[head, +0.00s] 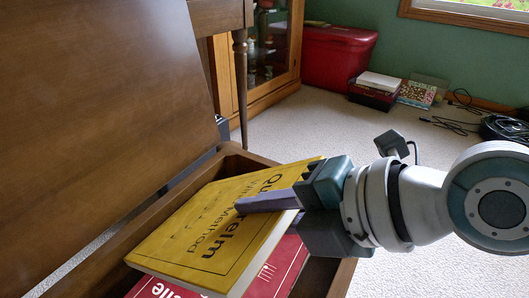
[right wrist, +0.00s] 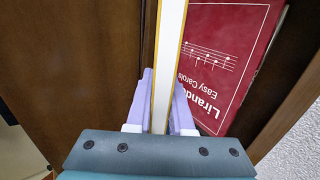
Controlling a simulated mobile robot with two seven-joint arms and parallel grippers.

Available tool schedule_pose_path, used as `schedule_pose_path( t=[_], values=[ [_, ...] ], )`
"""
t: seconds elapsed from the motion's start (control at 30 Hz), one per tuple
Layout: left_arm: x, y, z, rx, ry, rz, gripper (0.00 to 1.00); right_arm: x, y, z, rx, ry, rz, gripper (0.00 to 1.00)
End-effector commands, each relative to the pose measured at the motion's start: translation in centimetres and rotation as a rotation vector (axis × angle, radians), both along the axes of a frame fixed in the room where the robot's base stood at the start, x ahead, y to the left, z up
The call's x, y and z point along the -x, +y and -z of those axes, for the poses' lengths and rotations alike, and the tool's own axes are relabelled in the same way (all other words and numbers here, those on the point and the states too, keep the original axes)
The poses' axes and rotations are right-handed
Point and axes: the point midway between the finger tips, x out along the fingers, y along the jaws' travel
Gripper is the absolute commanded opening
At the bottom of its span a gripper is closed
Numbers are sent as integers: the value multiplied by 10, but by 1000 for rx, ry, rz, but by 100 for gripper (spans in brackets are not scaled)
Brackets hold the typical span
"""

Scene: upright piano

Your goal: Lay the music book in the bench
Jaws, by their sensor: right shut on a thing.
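A yellow music book (head: 215,222) is in my right gripper (head: 242,206), whose purple fingers are shut on its right part, one finger across the cover. In the right wrist view the book (right wrist: 169,60) shows edge-on between the fingers (right wrist: 160,85). The book is tilted, over the open wooden bench (head: 247,154); whether it touches the bench is hard to tell. A red book (head: 275,272) lies in the bench below it, partly hidden; it also shows in the right wrist view (right wrist: 226,58). My left gripper is not in view.
The raised bench lid (head: 95,95) fills the left side. A wooden leg (head: 241,85) and a glass-front cabinet (head: 268,50) stand behind. A red bin (head: 335,58), boxes (head: 378,84) and cables (head: 455,118) lie at the back.

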Motion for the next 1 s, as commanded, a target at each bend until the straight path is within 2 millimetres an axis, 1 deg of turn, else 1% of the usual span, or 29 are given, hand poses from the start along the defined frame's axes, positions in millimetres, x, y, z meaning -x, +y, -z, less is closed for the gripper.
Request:
schedule_pose_path(
  t=[0.23, 0.27, 0.57, 0.83, 0.93, 1.0],
  values=[
    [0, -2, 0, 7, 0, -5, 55, -1, 1, -1, -3, -3, 1, 0],
    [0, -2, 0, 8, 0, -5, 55, -1, 1, -1, -3, -3, 1, 21],
    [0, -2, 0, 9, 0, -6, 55, 0, 0, -1, -3, -2, 0, 55],
    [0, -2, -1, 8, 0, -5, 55, 1, -1, -1, 1, 1, 0, 55],
    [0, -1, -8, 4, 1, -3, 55, 4, -7, -8, 1, 0, 1, 55],
    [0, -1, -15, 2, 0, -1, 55, 9, -15, -16, 2, -1, 0, 55]
  ],
)
